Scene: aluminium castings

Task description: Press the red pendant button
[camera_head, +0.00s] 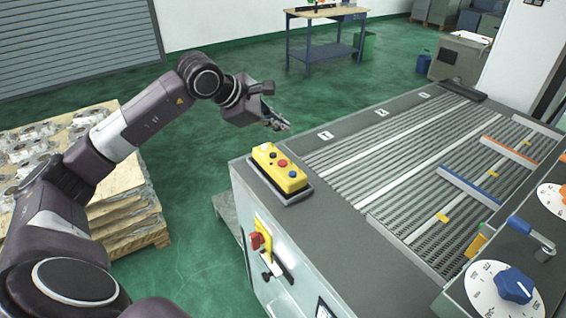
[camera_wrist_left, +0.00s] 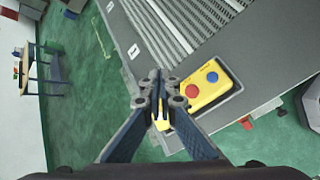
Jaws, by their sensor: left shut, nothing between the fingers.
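The yellow pendant (camera_head: 279,168) lies on a dark plate at the near left corner of the grey machine top. It carries several buttons in a row. The red button (camera_head: 282,162) sits between a dark button and a blue one; in the left wrist view the red button (camera_wrist_left: 212,77) shows beside the blue button. My left gripper (camera_head: 281,126) is shut and empty, in the air beyond and above the pendant, apart from it. In the left wrist view the shut fingertips (camera_wrist_left: 160,82) cover part of the pendant (camera_wrist_left: 207,90). My right gripper is not in view.
The machine bed (camera_head: 420,165) has ribbed slats and blue and orange bars. A red and yellow switch (camera_head: 260,240) is on its front side. Stacked pallets of castings (camera_head: 115,195) stand at left. A table (camera_head: 325,45) stands at the back. Green floor between is clear.

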